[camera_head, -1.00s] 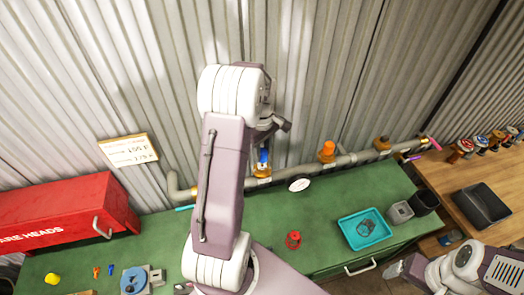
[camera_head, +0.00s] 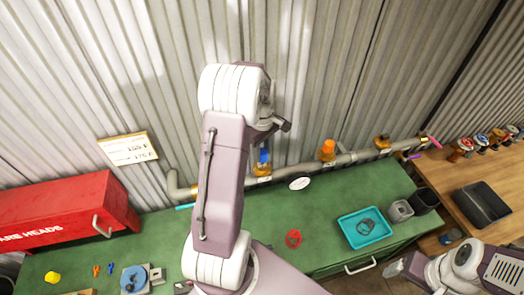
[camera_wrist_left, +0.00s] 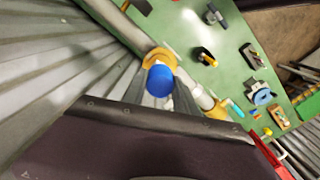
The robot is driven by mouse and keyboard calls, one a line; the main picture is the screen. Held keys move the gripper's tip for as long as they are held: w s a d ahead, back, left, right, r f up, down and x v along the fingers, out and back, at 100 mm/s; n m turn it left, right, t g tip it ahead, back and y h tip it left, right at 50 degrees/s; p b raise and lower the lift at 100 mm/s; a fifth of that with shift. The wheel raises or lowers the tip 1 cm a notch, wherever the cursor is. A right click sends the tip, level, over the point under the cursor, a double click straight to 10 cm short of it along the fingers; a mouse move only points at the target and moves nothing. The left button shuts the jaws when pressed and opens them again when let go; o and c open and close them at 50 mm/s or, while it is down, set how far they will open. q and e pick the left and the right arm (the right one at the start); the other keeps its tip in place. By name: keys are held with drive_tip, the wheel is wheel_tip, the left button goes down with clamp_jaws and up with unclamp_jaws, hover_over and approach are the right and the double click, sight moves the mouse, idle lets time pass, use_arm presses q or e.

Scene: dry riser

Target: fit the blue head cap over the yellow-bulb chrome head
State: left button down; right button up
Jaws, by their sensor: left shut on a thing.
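The blue head cap (camera_head: 263,156) stands over an orange-yellow fitting (camera_head: 262,170) on the wall pipe. In the left wrist view the round blue cap (camera_wrist_left: 159,81) is seen end-on, with a yellow collar (camera_wrist_left: 160,56) just behind it. My left gripper (camera_head: 277,124) is by the cap, partly behind my arm, and is shut on the cap; its fingertips are hard to make out. The chrome head and its bulb are largely hidden, so I cannot tell how far the cap covers them. My right gripper (camera_head: 394,268) is at the lower right, away from the cap; its jaws are unclear.
The grey pipe (camera_head: 350,159) runs along the corrugated wall, with an orange-topped fitting (camera_head: 327,150) to the right. A red box (camera_head: 60,215) stands on the green bench's left. A teal tray (camera_head: 350,243), a red ring (camera_head: 293,239) and a white oval (camera_head: 300,184) lie on the bench.

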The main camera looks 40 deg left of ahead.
use_arm(q)
drive_tip(key=shift+f+b, duration=0.95)
drive_tip(key=shift+f, duration=0.6)
drive_tip(key=c, duration=0.9)
unclamp_jaws()
drive_tip(key=shift+r, duration=0.1)
wheel_tip(320, 180, up, 8)
drive_tip(key=shift+f+b, duration=0.1)
drive_tip(key=shift+b, duration=0.95)
drive_tip(key=shift+r, duration=0.55)
